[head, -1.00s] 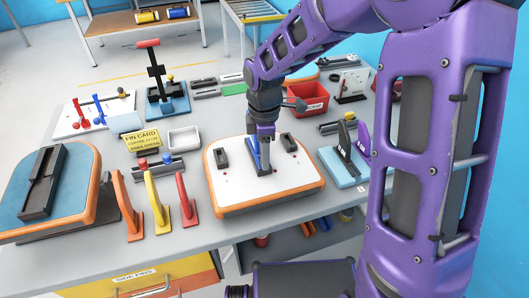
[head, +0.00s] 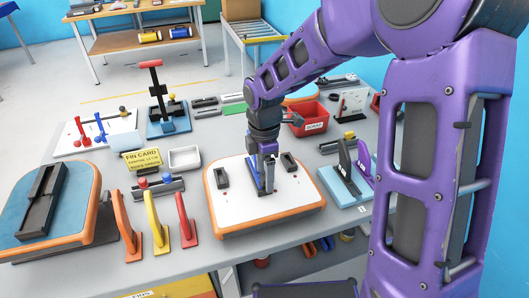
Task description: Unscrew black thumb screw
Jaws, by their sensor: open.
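A white board section with an orange edge (head: 230,212) lies on the grey workbench. My gripper (head: 266,186) points down at the middle of this board, over a dark slot-like fitting (head: 259,184). Its fingertips are small here, and the arm hides part of the fitting. I cannot make out a black thumb screw under or between the fingers. Two short black boxes (head: 221,178) (head: 289,162) sit on the board to either side, with small red dots near them.
Orange, yellow and red fins (head: 156,222) stand left of the board. A yellow fin card (head: 142,159) and white tray (head: 184,157) are behind. A blue base with fins (head: 345,180) is at right, a red scrap bin (head: 306,120) behind.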

